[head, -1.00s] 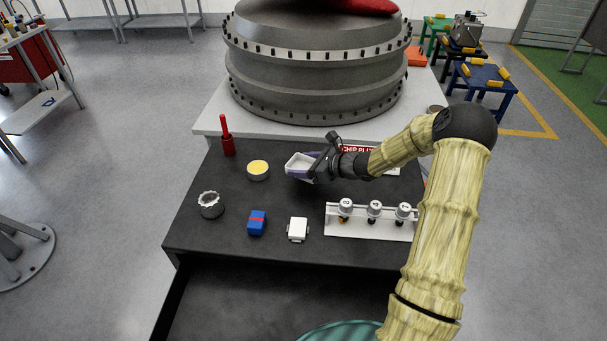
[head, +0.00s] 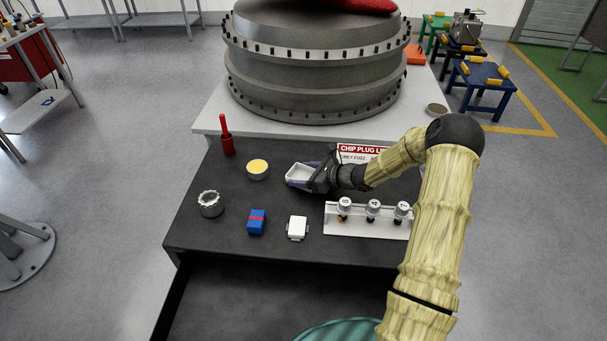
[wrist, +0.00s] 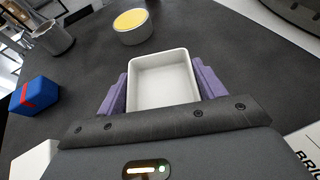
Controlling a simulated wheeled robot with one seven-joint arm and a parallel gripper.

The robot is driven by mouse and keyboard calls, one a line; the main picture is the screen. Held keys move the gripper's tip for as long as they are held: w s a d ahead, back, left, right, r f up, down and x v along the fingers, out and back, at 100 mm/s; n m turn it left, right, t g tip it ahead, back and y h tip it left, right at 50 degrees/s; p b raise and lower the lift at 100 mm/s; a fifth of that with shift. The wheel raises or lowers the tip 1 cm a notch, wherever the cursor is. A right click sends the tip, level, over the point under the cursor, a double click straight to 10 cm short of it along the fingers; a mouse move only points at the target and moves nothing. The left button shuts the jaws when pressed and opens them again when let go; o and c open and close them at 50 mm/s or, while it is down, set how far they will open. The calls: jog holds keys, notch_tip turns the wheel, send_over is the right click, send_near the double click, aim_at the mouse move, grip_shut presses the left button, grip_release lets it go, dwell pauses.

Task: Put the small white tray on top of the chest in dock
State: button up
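The small white tray (head: 300,175) is a shallow open rectangle, empty inside. It is held between the purple-padded fingers of my gripper (head: 312,178), over the back middle of the dark chest top (head: 190,238). In the wrist view the tray (wrist: 163,82) sits level-looking between both pads, which appear to touch its sides. My gripper (wrist: 162,92) is shut on it. The tray is at or just above the chest top; I cannot tell whether its underside touches.
Around the tray are a yellow-filled cup (head: 257,170), a red pin (head: 226,138), a grey cup (head: 210,204), a blue block (head: 257,222), a white block (head: 297,228) and a white rack (head: 370,223) with knobs. A sign (head: 362,150) stands behind my wrist. The front-left top is clear.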

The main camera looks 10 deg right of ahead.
jog(key=o, duration=0.4)
jog(key=shift+a, duration=0.1)
jog(key=shift+r+p, duration=0.25)
jog(key=shift+p, duration=0.05)
jog(key=b+v, duration=0.3)
jog(key=v, duration=0.9)
jog(key=shift+f, duration=0.1)
jog(key=shift+a, duration=0.1)
